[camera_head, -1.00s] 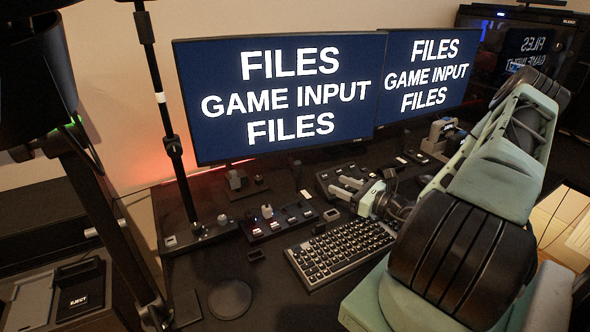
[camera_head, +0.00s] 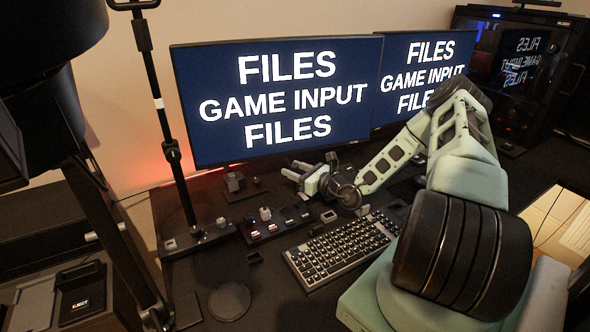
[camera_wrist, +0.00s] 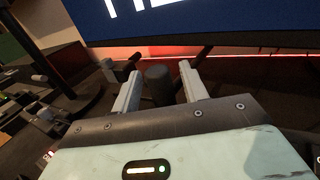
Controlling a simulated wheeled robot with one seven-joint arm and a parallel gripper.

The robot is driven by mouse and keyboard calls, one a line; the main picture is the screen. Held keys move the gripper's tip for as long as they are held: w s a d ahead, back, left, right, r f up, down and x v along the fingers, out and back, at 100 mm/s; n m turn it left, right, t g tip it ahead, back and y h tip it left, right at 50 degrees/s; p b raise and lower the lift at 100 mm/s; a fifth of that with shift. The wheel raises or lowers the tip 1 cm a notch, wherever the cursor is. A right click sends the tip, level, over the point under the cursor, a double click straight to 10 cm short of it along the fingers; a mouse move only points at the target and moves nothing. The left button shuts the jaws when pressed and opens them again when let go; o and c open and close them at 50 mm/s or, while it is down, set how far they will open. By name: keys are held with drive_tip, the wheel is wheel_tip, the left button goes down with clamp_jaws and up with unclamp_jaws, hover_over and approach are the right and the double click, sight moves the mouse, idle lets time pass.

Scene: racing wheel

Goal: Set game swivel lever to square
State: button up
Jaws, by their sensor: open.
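My gripper (camera_head: 294,171) is open above the desk, in front of the left monitor and left of its own forearm. In the wrist view its two pale fingers (camera_wrist: 160,72) stand apart. A dark upright cylinder (camera_wrist: 157,88) shows between them there; I cannot tell whether it is touched or what it belongs to. A small dark block (camera_head: 235,182) with a raised part stands on the desk left of my gripper, below the left monitor; it may be the swivel lever, but its markings are too small to read. No square mark is readable.
The left monitor (camera_head: 275,95) and right monitor (camera_head: 425,75) stand close behind. A switch panel (camera_head: 275,224) and a keyboard (camera_head: 340,248) lie nearer. A thin dark pole (camera_head: 172,150) rises at left.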

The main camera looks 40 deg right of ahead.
drive_tip(key=shift+w, duration=0.1)
clamp_jaws()
drive_tip(key=shift+s+d+r+p, duration=0.1)
drive_tip(key=shift+s+d+p, duration=0.3)
drive_tip(key=shift+d, duration=0.35)
drive_tip(key=shift+s+d+p, duration=0.25)
drive_tip(key=shift+d+p, duration=0.15)
drive_tip(key=shift+d, duration=0.3)
unclamp_jaws()
drive_tip(key=shift+a, duration=0.1)
drive_tip(key=s+d+b, duration=0.2)
drive_tip(key=s, duration=1.5)
drive_tip(key=shift+d+b, duration=0.3)
